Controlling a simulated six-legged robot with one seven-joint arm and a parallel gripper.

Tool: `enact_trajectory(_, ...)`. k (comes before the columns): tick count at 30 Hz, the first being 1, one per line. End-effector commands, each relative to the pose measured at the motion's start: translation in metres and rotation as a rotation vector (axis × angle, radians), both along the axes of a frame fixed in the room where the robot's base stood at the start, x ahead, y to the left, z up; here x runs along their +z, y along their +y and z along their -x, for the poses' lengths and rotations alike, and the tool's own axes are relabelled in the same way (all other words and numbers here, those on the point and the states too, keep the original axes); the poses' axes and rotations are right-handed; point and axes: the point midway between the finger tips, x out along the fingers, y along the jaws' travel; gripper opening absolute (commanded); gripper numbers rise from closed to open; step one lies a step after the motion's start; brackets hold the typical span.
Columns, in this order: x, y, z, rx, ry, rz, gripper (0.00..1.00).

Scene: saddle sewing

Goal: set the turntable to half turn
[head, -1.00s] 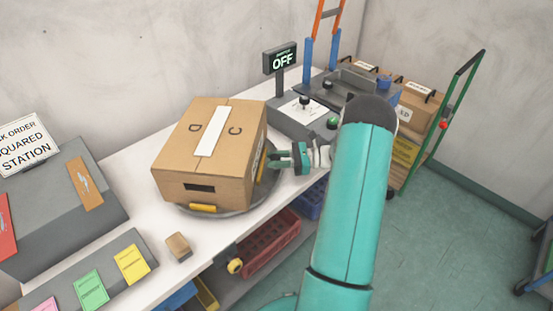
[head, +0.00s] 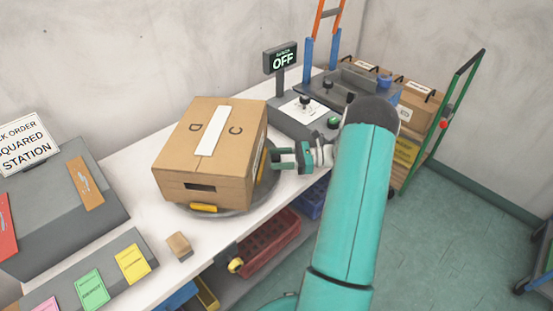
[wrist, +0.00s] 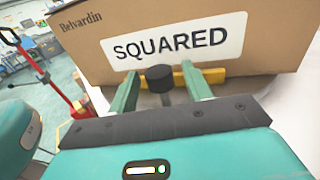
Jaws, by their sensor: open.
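The turntable (head: 240,211) is a grey disc on the white bench, mostly hidden under a large cardboard box. The box (head: 180,160) sits on it with letters and a white strip on top. A yellow tab (head: 203,208) shows at the disc's front edge. Another yellow piece (head: 262,162) stands against the box's right side. My gripper (head: 280,160) is open beside that right side. In the wrist view, my gripper's green fingers (wrist: 160,88) point at the box's "SQUARED" label (wrist: 171,43). A yellow bar (wrist: 215,75) and a dark round knob (wrist: 159,78) show around and between the fingertips.
A small wooden block (head: 179,245) lies left of the turntable near the bench's front edge. A sign reading OFF (head: 282,58) and a grey control panel (head: 305,113) stand behind. A grey sloped stand (head: 60,205) is at left. Red crates (head: 268,243) sit under the bench.

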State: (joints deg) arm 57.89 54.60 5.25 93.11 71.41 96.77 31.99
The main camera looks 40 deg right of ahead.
Motion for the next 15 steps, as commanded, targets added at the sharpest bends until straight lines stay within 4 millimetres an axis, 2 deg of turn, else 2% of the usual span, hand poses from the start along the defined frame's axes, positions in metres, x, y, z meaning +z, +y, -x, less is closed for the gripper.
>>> enact_trajectory(15,0.0,-0.086,0.062,-0.003,0.0,0.001,0.49)
